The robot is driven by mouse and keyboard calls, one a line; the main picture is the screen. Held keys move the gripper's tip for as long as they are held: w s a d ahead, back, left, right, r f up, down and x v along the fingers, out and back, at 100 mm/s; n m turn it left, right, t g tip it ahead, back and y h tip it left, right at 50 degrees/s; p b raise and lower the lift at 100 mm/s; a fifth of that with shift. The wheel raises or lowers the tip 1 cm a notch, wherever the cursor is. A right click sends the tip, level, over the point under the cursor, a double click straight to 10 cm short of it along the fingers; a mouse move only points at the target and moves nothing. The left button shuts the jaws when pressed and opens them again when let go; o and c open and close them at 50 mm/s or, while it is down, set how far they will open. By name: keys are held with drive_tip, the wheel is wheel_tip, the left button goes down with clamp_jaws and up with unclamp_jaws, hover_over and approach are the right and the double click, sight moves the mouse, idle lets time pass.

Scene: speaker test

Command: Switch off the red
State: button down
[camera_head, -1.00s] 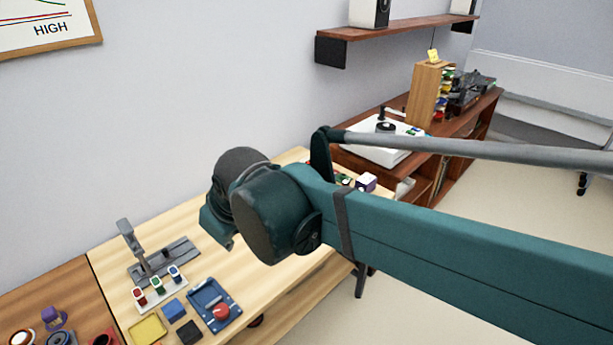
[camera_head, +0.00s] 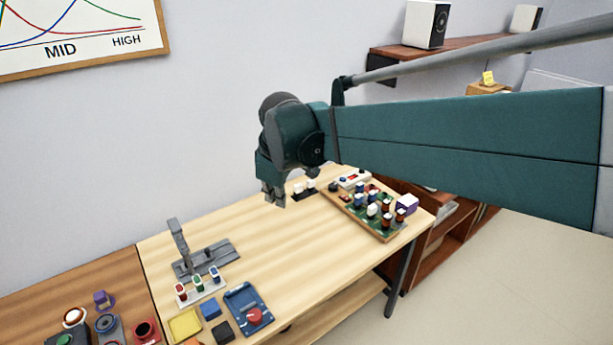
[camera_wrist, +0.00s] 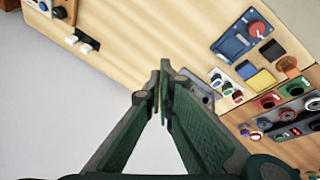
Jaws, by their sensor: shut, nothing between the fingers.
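A pale strip holds three small switches: red (camera_head: 181,291), green (camera_head: 198,283) and blue (camera_head: 214,272). It lies at the front left of the light wooden table. The strip also shows in the wrist view, with the red switch (camera_wrist: 238,97) nearest the brown table. I cannot tell the switches' positions. Another red thing is the round knob (camera_head: 254,316) on a blue panel (camera_head: 240,298). My gripper (camera_head: 273,197) is shut and empty, above the table to the right of and behind the strip. Its fingertips (camera_wrist: 159,85) meet in the wrist view.
A grey stand with an upright arm (camera_head: 180,245) is just behind the strip. Yellow (camera_head: 185,324) and blue (camera_head: 210,310) pieces lie in front. A crowded component board (camera_head: 375,208) is at the right. Several round controls sit on the brown table (camera_head: 90,275). The middle table is clear.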

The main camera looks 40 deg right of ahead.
drive_tip(key=w+d+r+n+g+p, duration=0.1)
drive_tip(key=w+d+n+p, duration=0.2)
drive_tip(key=w+d, duration=0.4)
drive_tip(key=n+g+y+p, duration=0.1)
drive_tip(key=n+g+p, duration=0.4)
drive_tip(key=n+p, duration=0.35)
hover_over(348, 199)
drive_tip(key=w, duration=0.3)
wheel_tip(348, 199, down, 12)
drive_tip(key=shift+s, duration=0.25)
drive_tip(key=shift+f, duration=0.1)
drive_tip(key=shift+f+b, duration=0.15)
drive_tip(key=shift+b, duration=0.15)
drive_tip(key=f, duration=0.4)
drive_tip(key=s+f, duration=0.1)
drive_tip(key=f, duration=0.4)
drive_tip(key=s+f+b, duration=0.1)
drive_tip(key=f, duration=0.3)
drive_tip(key=shift+f, duration=0.25)
